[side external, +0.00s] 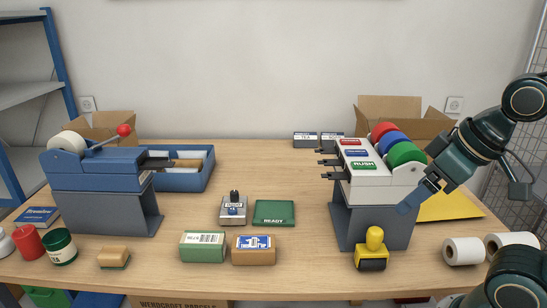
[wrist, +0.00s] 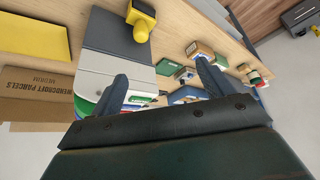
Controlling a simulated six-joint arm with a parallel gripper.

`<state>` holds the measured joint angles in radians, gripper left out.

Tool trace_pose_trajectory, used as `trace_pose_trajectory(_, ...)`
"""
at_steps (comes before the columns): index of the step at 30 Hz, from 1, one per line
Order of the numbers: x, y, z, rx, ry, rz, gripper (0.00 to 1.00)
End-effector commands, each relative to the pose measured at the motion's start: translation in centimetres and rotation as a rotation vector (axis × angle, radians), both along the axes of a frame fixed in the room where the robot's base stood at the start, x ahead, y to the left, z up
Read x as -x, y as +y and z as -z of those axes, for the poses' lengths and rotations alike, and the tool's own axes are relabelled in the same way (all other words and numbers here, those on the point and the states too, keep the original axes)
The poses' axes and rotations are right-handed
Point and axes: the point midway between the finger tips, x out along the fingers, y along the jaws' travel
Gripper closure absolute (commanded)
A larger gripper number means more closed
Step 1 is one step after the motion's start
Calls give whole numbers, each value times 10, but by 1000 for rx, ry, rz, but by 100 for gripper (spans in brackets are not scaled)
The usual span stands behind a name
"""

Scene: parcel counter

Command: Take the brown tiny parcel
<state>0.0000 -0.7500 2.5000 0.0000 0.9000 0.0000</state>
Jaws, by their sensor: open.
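The brown tiny parcel (side external: 253,257), a small box with a blue and white label on top, sits near the table's front edge, right of a green parcel (side external: 203,247). My gripper (side external: 412,200) is in the air at the right, beside the three-reel label dispenser (side external: 372,190) and well apart from the brown parcel. In the wrist view, my gripper (wrist: 163,82) is open, with nothing between its fingers.
A yellow-handled stamp (side external: 373,251) stands in front of the dispenser. A green READY pad (side external: 274,212) and a stamp (side external: 233,208) lie behind the parcels. A blue tape dispenser (side external: 100,180) stands at left, a brown block (side external: 113,257) before it. White rolls (side external: 463,251) are at right.

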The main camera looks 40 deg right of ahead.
Motion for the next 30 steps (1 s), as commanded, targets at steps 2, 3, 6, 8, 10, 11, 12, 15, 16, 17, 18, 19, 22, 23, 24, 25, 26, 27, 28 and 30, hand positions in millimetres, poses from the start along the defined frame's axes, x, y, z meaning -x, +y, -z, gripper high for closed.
trace_pose_trajectory(2,0,0,0,0,0,0,20)
trace_pose_trajectory(3,0,0,0,0,0,0,20)
trace_pose_trajectory(6,-2,0,0,2,1,-6,20)
trace_pose_trajectory(8,-4,1,-1,3,3,-14,20)
trace_pose_trajectory(10,-9,2,-2,7,8,-29,20)
trace_pose_trajectory(11,-11,3,-2,9,10,-37,20)
trace_pose_trajectory(12,-16,4,-2,11,14,-51,20)
trace_pose_trajectory(15,-29,8,-4,20,23,-97,20)
trace_pose_trajectory(16,-34,10,-3,24,28,-112,20)
trace_pose_trajectory(17,-39,11,-4,27,31,-129,20)
trace_pose_trajectory(18,-47,13,-4,31,34,-153,20)
trace_pose_trajectory(19,-52,15,-3,33,39,-173,20)
trace_pose_trajectory(22,-72,21,-2,42,50,-234,20)
trace_pose_trajectory(23,-78,23,-1,45,53,-254,20)
trace_pose_trajectory(24,-86,25,0,48,58,-278,20)
trace_pose_trajectory(25,-92,27,1,50,60,-297,20)
trace_pose_trajectory(26,-98,29,3,52,62,-316,20)
trace_pose_trajectory(27,-105,32,5,53,67,-340,20)
trace_pose_trajectory(28,-111,34,6,55,69,-359,20)
trace_pose_trajectory(30,-125,38,11,58,74,-402,20)
